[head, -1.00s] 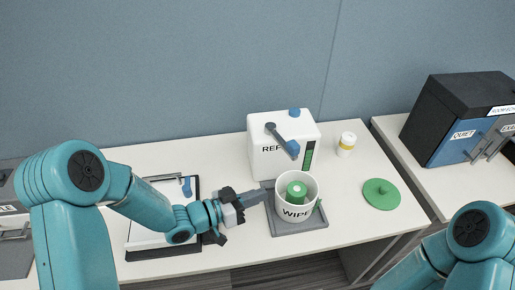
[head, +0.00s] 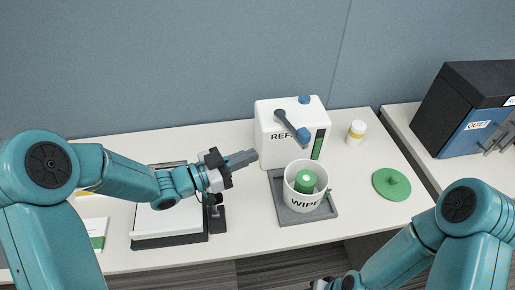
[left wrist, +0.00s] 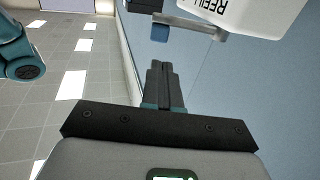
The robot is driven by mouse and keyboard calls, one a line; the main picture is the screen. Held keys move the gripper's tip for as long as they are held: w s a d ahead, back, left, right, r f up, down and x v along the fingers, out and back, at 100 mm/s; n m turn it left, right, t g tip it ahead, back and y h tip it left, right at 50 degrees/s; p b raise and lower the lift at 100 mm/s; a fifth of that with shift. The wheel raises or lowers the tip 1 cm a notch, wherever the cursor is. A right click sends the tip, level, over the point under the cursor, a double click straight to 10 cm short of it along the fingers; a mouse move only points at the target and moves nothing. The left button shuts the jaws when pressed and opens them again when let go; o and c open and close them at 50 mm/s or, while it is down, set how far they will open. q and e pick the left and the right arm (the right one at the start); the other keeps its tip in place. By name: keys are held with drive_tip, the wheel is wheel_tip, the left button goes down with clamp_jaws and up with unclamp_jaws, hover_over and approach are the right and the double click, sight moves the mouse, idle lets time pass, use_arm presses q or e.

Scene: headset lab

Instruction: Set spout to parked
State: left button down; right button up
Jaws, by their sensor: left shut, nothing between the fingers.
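The white dispenser labelled REFILL (head: 278,142) stands at the back of the table. Its dark grey spout (head: 290,124) reaches from the top front down and right to a blue tip, above the white WIPE cup (head: 302,205). My left gripper (head: 254,155) is shut and empty, just left of the dispenser, apart from the spout in the picture. In the left wrist view its shut fingers (left wrist: 160,72) point toward a grey bar with a blue block (left wrist: 160,32), apparently the spout, beside the upside-down dispenser (left wrist: 240,14). My right gripper (head: 322,284) is cut off at the bottom edge.
The cup holds a green object (head: 305,180) and stands on a grey tray (head: 286,213). A yellow-banded jar (head: 356,132) and green lid (head: 392,184) are to the right. A dark-edged board (head: 168,240) lies under my left arm. A black-and-blue cabinet (head: 462,118) stands far right.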

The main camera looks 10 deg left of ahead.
sight(299, 137)
use_arm(q)
drive_tip(key=p+x, duration=0.3)
drive_tip(key=x, duration=0.8)
drive_tip(key=shift+d+r, duration=0.1)
drive_tip(key=shift+w+d+p, duration=0.2)
drive_tip(key=shift+w+p, duration=0.15)
drive_tip(key=shift+w, duration=0.05)
drive_tip(key=shift+s+d, duration=0.1)
drive_tip(key=shift+f, duration=0.2)
